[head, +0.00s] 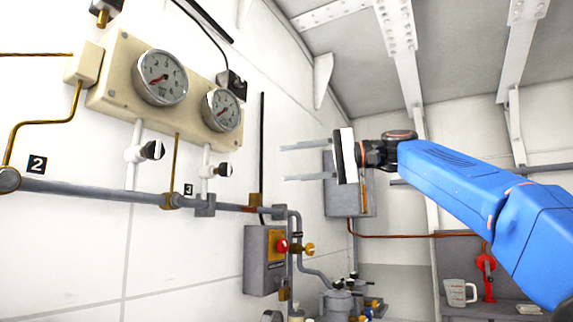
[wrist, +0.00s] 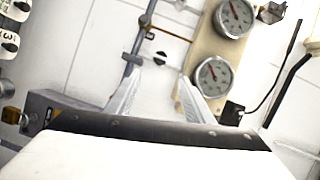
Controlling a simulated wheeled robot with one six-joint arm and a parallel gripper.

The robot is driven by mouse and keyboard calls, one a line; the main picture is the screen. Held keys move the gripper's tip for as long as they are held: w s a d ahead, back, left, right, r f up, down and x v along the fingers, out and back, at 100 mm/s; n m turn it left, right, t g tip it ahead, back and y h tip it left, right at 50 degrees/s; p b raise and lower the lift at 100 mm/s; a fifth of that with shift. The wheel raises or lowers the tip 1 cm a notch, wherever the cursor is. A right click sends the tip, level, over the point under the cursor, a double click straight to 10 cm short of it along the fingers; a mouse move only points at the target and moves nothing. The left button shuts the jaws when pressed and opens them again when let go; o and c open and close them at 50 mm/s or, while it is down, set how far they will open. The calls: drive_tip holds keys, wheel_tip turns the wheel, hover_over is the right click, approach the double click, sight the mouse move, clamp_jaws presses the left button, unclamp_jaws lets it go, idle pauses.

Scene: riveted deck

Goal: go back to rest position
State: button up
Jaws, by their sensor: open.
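My gripper (head: 306,162) is at the end of my blue arm, raised in the middle of the head view. Its two long grey fingers point left toward the white wall and are spread apart, with nothing between them. In the wrist view my gripper (wrist: 160,84) also shows two separate fingers with bare wall and a small valve handle (wrist: 160,58) seen beyond the gap. The fingers appear clear of the wall fittings, though the exact distance to the wall cannot be told.
Two round gauges (head: 162,78) sit on a cream board on the left wall. A grey pipe (head: 95,193) with valves runs below. A grey box with a red knob (head: 283,246) stands lower, near small grey vessels (head: 340,303). A measuring jug (head: 459,292) stands at lower right.

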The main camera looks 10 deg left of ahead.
idle(0.5)
drive_tip(key=s+d+f+m+t+h, duration=0.1)
drive_tip(key=s+d+f+t+h, duration=0.15)
drive_tip(key=d+f, duration=0.45)
drive_tip(key=s+d+f+m+t+h, duration=0.1)
drive_tip(key=s+d+f+m+h, duration=0.15)
drive_tip(key=f, duration=0.95)
drive_tip(key=s+d+f+t+h, duration=0.1)
drive_tip(key=d+f+t+h, duration=0.15)
drive_tip(key=d+f, duration=0.5)
drive_tip(key=s+d+f+h, duration=0.3)
drive_tip(key=s+d+f, duration=0.3)
drive_tip(key=f, duration=0.7)
drive_tip(key=s+d+f+n+h, duration=0.1)
drive_tip(key=s+d+f+h, duration=0.2)
drive_tip(key=s+d+f, duration=0.3)
drive_tip(key=s+d+f+g+h, duration=0.1)
drive_tip(key=s+d+f+h, duration=0.2)
drive_tip(key=f, duration=1.8)
drive_tip(key=s+d, duration=0.4)
drive_tip(key=s, duration=0.4)
